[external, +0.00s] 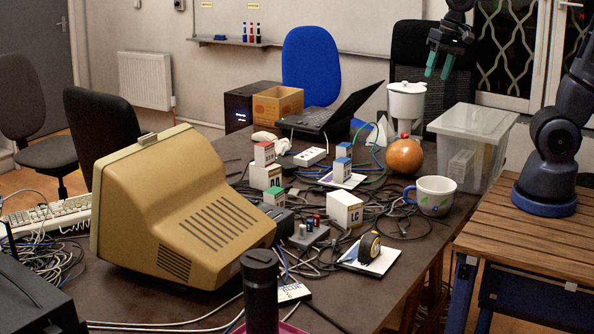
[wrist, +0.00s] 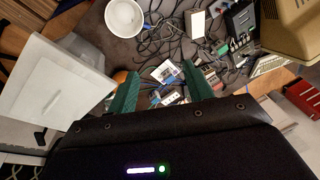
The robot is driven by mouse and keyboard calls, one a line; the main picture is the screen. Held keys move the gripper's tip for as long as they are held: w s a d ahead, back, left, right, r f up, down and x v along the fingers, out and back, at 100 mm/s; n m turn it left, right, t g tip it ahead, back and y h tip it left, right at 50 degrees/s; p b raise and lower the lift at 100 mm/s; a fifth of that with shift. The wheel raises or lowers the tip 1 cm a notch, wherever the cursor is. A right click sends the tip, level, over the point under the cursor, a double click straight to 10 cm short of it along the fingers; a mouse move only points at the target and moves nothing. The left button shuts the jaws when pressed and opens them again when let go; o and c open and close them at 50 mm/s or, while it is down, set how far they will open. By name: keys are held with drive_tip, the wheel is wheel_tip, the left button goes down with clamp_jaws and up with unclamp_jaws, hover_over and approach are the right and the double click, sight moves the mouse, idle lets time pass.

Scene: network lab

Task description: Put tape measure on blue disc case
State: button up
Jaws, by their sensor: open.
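The tape measure (external: 369,246), yellow and black, stands upright on a thin flat white case (external: 380,264) near the table's front edge. A second flat whitish case (external: 348,184) lies farther back, with a small blue-and-white box (external: 343,165) on it. It also seems to show between my fingers in the wrist view (wrist: 160,73). I cannot tell which case is the blue disc case. My gripper (external: 438,72) is open and empty, high above the back right of the table. I cannot make out the tape measure there.
Cables and small boxes crowd the table's middle. An orange ball (external: 405,156), a mug (external: 437,196) and a clear bin (external: 478,142) stand at right. A beige monitor (external: 180,210) fills the left. A black bottle (external: 261,295) stands in front.

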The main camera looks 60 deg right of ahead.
drive_tip(key=s+d+r+n+t+h, duration=0.1)
drive_tip(key=s+d+r+n+t, duration=0.1)
drive_tip(key=s+d+n, duration=0.3)
drive_tip(key=shift+s+d+r, duration=0.6)
drive_tip(key=shift+s+d, duration=0.95)
drive_tip(key=shift+s, duration=0.8)
